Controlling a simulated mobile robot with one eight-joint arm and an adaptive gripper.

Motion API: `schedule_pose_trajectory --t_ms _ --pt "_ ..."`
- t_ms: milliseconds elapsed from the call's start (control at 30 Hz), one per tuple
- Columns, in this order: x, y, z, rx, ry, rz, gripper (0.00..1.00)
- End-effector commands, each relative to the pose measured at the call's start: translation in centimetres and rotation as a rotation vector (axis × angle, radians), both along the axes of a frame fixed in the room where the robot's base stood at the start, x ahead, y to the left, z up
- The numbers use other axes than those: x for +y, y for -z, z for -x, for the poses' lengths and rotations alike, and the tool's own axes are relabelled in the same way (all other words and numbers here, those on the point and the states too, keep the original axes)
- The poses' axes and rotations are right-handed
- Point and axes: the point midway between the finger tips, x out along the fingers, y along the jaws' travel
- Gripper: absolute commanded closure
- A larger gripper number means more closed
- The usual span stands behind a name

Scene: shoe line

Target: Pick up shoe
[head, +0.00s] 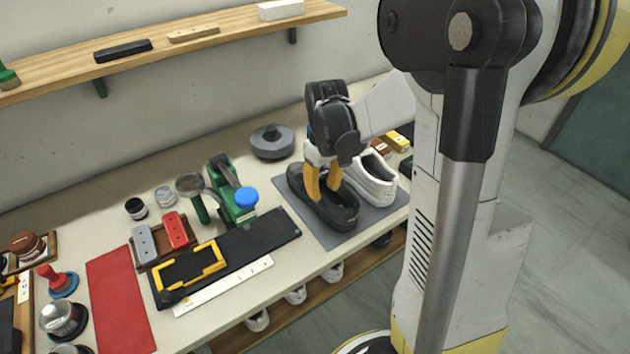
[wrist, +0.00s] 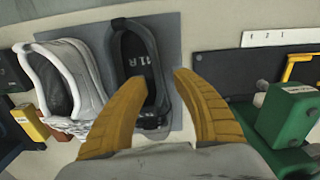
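A black shoe (head: 331,211) and a white shoe (head: 371,180) stand side by side on a grey mat (head: 352,238) at the right end of the bench. My gripper (head: 322,193) is over the black shoe, its yellow fingers reaching down at its opening. In the wrist view the gripper (wrist: 160,85) is open, its fingers wide apart. The black shoe (wrist: 138,62) shows between and beyond the fingertips, with marks on its insole. The left finger overlaps the shoe's near part. The white shoe (wrist: 65,85) is to its left. Whether a finger touches the black shoe cannot be told.
A green device with a blue knob (head: 246,197) stands left of the mat, beside a black board (head: 262,238). A grey round object (head: 271,142) is behind. A red mat (head: 120,300) lies farther left. Yellow and brown boxes (head: 395,141) stand beyond the white shoe.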

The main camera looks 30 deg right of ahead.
Motion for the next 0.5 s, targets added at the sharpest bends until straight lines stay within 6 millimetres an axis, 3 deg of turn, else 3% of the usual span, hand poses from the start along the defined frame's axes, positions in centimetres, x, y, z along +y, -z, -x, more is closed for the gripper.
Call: schedule_pose_trajectory --t_ms 100,333,500 --pt "0.0 2.2 -0.1 -0.001 0.0 0.0 0.67" --pt "0.1 3.6 -0.1 -0.001 0.0 0.001 0.67" --pt "0.2 6.3 -0.4 -0.002 0.0 0.001 0.67"
